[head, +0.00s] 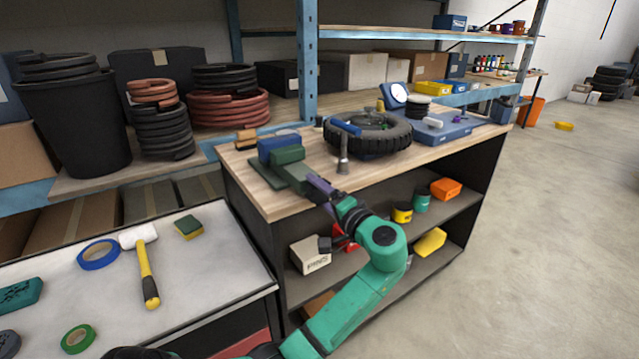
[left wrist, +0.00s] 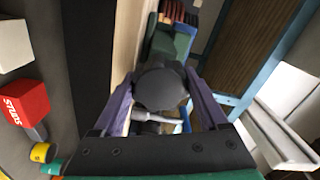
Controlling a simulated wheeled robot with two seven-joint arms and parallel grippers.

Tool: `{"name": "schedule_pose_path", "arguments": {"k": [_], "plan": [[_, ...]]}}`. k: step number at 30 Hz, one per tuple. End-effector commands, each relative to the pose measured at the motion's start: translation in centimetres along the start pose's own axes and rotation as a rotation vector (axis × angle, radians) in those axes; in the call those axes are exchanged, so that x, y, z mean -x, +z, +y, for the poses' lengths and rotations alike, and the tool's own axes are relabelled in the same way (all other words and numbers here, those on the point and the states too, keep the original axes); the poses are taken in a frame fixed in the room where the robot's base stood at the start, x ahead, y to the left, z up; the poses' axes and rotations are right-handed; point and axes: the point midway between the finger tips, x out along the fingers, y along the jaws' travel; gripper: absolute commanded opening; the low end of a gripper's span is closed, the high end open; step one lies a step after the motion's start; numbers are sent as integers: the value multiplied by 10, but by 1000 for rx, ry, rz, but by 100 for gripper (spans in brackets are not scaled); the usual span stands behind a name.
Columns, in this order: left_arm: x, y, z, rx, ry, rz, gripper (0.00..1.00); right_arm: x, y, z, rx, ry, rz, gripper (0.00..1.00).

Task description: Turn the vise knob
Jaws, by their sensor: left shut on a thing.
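The green and blue vise (head: 287,153) sits on the near left corner of the wooden workbench top (head: 240,168). In the left wrist view the vise's green body (left wrist: 168,42) lies beyond a dark round lobed knob (left wrist: 160,90). My left gripper (head: 316,183) reaches up from the lower right to the vise's near end. In the left wrist view its purple fingers stand on either side of the knob, shut on it. A grey bar shows just below the knob. In the head view the knob is hidden by the gripper. My right gripper is in neither view.
A tire (head: 385,136) lies on the bench right of the vise, with a metal upright post (head: 343,153) between them. Shelves under the bench hold a white box (head: 309,257) and small containers near my arm. A grey table (head: 200,275) with a mallet (head: 146,265) stands front left.

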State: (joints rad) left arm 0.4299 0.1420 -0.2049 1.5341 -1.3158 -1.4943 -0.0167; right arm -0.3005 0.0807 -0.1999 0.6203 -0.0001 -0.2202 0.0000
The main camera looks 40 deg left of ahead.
Motion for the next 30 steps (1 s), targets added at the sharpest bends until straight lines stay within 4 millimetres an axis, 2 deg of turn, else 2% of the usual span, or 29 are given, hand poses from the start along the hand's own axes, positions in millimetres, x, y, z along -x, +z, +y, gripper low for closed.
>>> {"name": "schedule_pose_path", "arguments": {"k": [1, 3, 15, 30], "plan": [[0, -2, -4, -45, 2, 1, 20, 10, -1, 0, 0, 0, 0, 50], [0, -2, -4, -110, 2, 1, 20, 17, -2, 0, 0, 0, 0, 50], [0, -1, -2, -408, 2, 0, 20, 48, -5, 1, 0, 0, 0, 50], [0, 0, 1, -519, 2, 1, 20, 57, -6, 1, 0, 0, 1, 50]]}}
